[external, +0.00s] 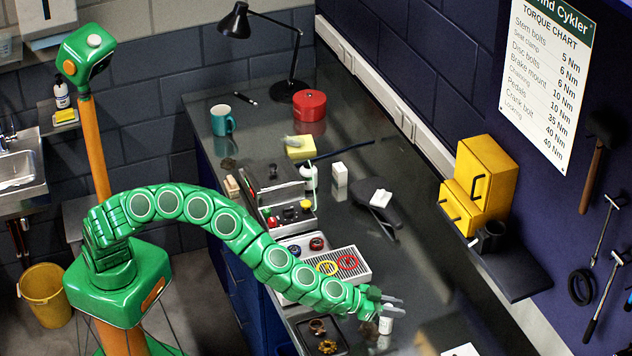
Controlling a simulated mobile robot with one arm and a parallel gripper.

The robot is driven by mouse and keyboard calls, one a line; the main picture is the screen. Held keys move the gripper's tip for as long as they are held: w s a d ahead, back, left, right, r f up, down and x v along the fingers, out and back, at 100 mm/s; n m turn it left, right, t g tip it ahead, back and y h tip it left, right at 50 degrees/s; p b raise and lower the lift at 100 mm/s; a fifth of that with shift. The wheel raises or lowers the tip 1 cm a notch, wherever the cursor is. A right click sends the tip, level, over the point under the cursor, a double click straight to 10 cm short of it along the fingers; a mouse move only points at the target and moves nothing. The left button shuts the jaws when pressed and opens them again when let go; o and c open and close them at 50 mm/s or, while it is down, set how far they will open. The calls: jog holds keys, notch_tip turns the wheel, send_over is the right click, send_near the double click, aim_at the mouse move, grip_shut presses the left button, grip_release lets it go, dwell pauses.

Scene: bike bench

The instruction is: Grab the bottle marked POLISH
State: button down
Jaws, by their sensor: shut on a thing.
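My gripper (392,299) is at the end of the green arm, low over the near part of the dark workbench (425,262). Its grey fingers are shut at the top of a small white bottle (386,325). The bottle looks upright; part of its top is hidden by the fingers. Its label is too small to read, so I cannot tell whether it says POLISH. I cannot tell whether its base touches the bench. Another small white bottle (310,178) stands farther back by the tool caddy (292,222).
A tray with colored rings (357,275) and a dark parts tray (338,346) lie close to my gripper. A black bike saddle (375,198), white box (340,182), red tin (309,105), teal mug (222,121) and lamp (292,85) stand farther back. A yellow cabinet (485,180) is at right.

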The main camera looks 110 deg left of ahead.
jog(key=shift+r, duration=0.5)
notch_tip(320, 180, up, 2)
jog(key=s+d+r, duration=0.1)
jog(key=s+r, duration=0.9)
jog(key=s, duration=0.4)
jog(key=shift+d, duration=0.35)
